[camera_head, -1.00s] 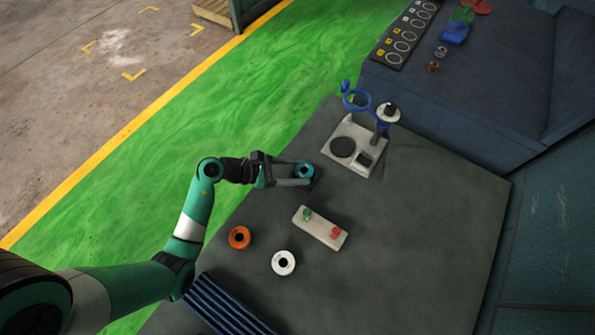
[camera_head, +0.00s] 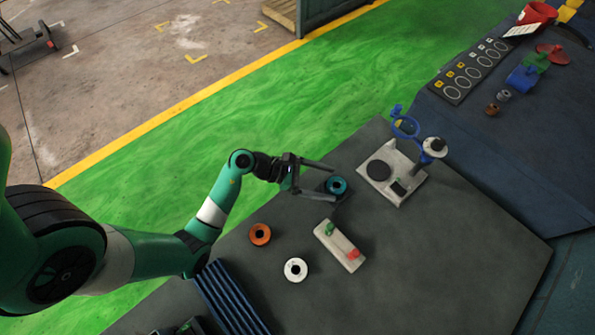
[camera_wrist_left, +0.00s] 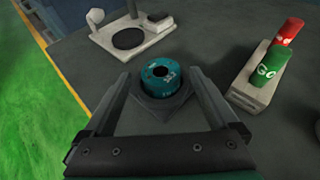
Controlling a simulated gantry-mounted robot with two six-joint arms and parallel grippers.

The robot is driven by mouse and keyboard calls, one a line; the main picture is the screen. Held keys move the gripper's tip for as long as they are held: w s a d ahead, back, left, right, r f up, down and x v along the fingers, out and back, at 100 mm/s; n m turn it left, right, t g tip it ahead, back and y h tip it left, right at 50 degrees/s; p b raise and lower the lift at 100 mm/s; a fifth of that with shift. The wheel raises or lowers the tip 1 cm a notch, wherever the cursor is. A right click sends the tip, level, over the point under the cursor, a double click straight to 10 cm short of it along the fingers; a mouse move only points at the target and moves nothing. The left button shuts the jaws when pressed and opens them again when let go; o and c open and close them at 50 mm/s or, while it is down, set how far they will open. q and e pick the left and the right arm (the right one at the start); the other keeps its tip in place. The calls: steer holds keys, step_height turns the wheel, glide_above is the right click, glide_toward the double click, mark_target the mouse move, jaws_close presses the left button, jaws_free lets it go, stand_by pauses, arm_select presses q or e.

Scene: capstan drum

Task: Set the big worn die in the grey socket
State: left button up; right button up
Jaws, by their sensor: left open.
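A teal round die (camera_head: 337,185) with a dark centre hole and pale markings sits upright in a dark grey square socket (camera_head: 343,198) on the bench. In the left wrist view the die (camera_wrist_left: 160,76) stands above the socket's diamond-shaped rim (camera_wrist_left: 160,108). My left gripper (camera_head: 328,184) is open, one finger on each side of the die, with gaps showing. I cannot tell how deep the die is seated. An orange die (camera_head: 260,234) and a white die (camera_head: 296,269) lie nearer on the bench. My right gripper is not in view.
A pale block with green and red knobs (camera_head: 340,246) lies right of the dies. A pale fixture with a black disc and blue ring (camera_head: 405,172) stands behind the socket. A ribbed blue rack (camera_head: 232,297) is at the front. The bench's right side is clear.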

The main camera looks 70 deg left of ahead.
arm_select(q)
steer(key=p+v, duration=0.1)
steer(key=v, duration=0.9)
steer(key=shift+s+r+p, duration=0.1)
steer(key=shift+s+p, duration=0.1)
steer(key=shift+p, duration=0.2)
steer(key=shift+w+r, duration=0.1)
